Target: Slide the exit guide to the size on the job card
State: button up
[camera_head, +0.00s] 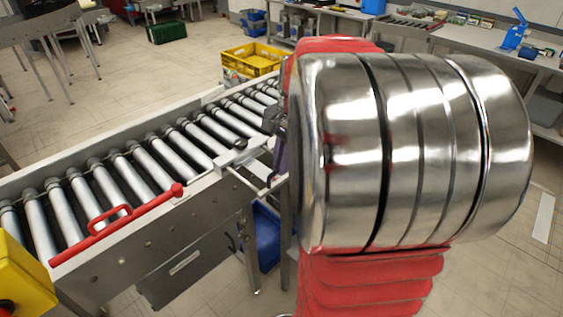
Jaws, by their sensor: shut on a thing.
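My gripper (282,118) shows only as a dark sliver at the left edge of my large shiny arm link, at the conveyor's near side. It is shut on part of the exit guide, but the fingertips and the held part are mostly hidden behind my arm. A pale metal bracket with a black knob (240,143) and a thin rod stands on the conveyor's side rail next to it and looks like part of the guide. A small purple piece shows just below the gripper. I cannot see a job card or a size marking.
The roller conveyor (150,165) runs from lower left to upper middle, with no crate on the visible rollers. A red handle bar (115,222) sits on its near rail. A yellow crate (250,58) stands beyond its far end. A blue bin (266,235) is underneath.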

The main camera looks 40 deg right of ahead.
grip_shut()
jog(key=w, duration=1)
jog(key=shift+w+a+r, duration=0.1)
jog(key=shift+w, duration=0.1)
jog(key=shift+o, duration=1.9)
grip_release()
jog(key=shift+w, duration=0.1)
jog(key=shift+o, duration=1.4)
notch_tip(320, 180, up, 13)
jog(key=s, duration=0.2)
jog(key=shift+s+r, duration=0.15)
jog(key=shift+s, duration=0.25)
